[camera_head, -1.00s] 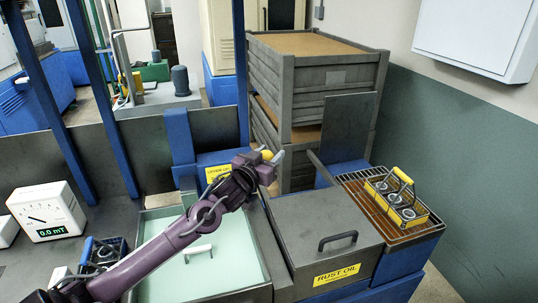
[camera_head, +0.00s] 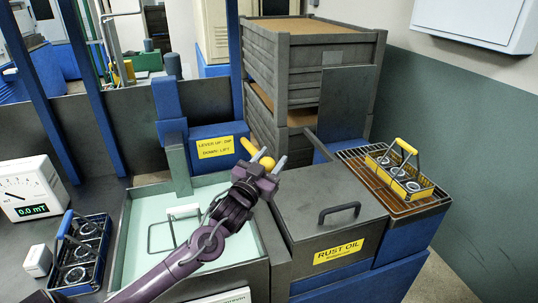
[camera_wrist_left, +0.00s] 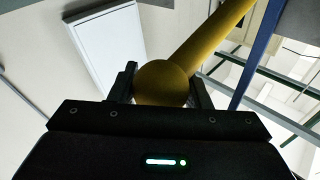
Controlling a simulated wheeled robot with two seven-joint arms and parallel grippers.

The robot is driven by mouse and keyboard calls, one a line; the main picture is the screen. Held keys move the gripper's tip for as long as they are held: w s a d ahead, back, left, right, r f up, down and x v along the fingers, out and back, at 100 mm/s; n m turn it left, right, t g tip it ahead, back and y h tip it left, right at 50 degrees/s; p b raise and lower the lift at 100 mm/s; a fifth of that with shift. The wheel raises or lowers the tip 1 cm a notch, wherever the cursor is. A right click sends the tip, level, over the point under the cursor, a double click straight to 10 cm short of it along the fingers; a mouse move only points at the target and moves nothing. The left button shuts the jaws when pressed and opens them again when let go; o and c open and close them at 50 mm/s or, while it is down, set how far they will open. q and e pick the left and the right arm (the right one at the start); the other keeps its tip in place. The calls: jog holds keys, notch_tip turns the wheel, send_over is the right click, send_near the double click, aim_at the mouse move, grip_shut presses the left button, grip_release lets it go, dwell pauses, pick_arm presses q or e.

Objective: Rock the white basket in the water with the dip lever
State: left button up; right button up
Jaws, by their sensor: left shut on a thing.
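The dip lever (camera_head: 248,148) is a yellow rod with a round yellow knob, beside a blue box with a yellow sign reading lever up dip, down lift. My left gripper (camera_head: 268,168) is shut on the knob; the left wrist view shows the knob (camera_wrist_left: 162,83) between the fingers. The white basket shows by its white handle (camera_head: 183,211) and wire bail above the pale green water of the tank (camera_head: 125,240). Its lower part is hidden by the water and my left arm. My right gripper is out of view.
A lidded rust oil box (camera_head: 330,210) stands right of the tank. A blue-handled basket (camera_head: 82,250) and a meter (camera_head: 32,188) stand left. Grey crates (camera_head: 315,75) rise behind.

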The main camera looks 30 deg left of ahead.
pick_arm(q)
jog(key=shift+f, duration=0.25)
jog(key=o, duration=1.4)
jog(key=shift+r, duration=0.15)
jog(key=shift+c, duration=0.2)
jog(key=shift+s+f, duration=0.2)
jog(key=shift+s, duration=0.35)
jog(key=s+f+b, duration=0.1)
jog(key=s+b, duration=0.1)
jog(key=s, duration=0.4)
jog(key=shift+s, duration=0.3)
jog(key=shift+d, duration=0.1)
